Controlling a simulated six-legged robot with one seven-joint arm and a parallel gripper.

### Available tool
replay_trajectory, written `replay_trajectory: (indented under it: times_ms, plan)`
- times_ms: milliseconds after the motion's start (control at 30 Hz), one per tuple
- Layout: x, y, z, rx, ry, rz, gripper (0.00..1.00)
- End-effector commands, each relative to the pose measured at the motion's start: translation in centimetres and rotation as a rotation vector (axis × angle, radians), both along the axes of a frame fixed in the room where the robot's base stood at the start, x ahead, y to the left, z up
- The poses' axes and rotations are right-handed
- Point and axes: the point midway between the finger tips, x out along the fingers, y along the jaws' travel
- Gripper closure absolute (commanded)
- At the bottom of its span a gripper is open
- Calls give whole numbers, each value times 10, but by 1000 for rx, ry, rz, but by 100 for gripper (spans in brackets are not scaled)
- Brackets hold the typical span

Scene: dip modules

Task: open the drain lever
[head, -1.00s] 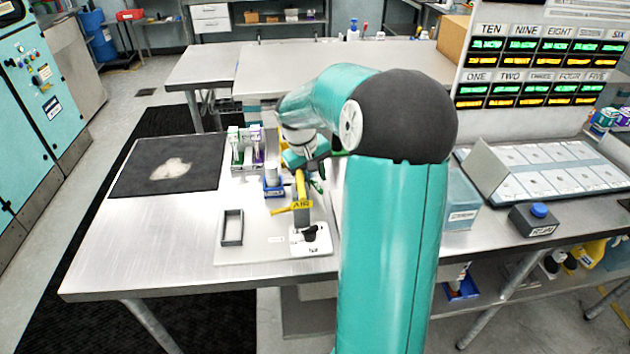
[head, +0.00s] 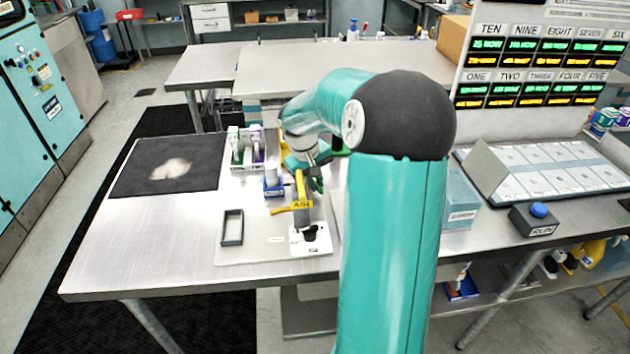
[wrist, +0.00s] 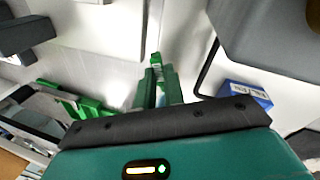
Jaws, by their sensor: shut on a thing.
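My gripper (wrist: 158,92) shows in the wrist view with its narrow green fingers close together. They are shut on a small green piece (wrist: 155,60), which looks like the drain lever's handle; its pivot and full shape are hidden. In the head view my gripper (head: 312,172) is low over the bench fixture, behind the yellow lever marked AIR (head: 302,205), and my arm partly covers it. I cannot read the drain lever's angle from either view.
A blue labelled block (wrist: 245,94) is right of the fingers in the wrist view. On the bench are a small dark frame (head: 232,228), a rack of modules (head: 245,148), a dark mat (head: 135,180) and a RUN button box (head: 535,222). The bench's front left is clear.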

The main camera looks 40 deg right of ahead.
Motion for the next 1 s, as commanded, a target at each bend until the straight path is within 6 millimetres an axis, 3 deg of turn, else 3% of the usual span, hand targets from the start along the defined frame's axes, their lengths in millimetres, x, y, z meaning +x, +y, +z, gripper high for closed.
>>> replay_trajectory:
  times_ms: [367,1000]
  plan:
    - [0,-7,1,-2,-2,199,100]
    - [8,-26,1,-2,-3,780,100]
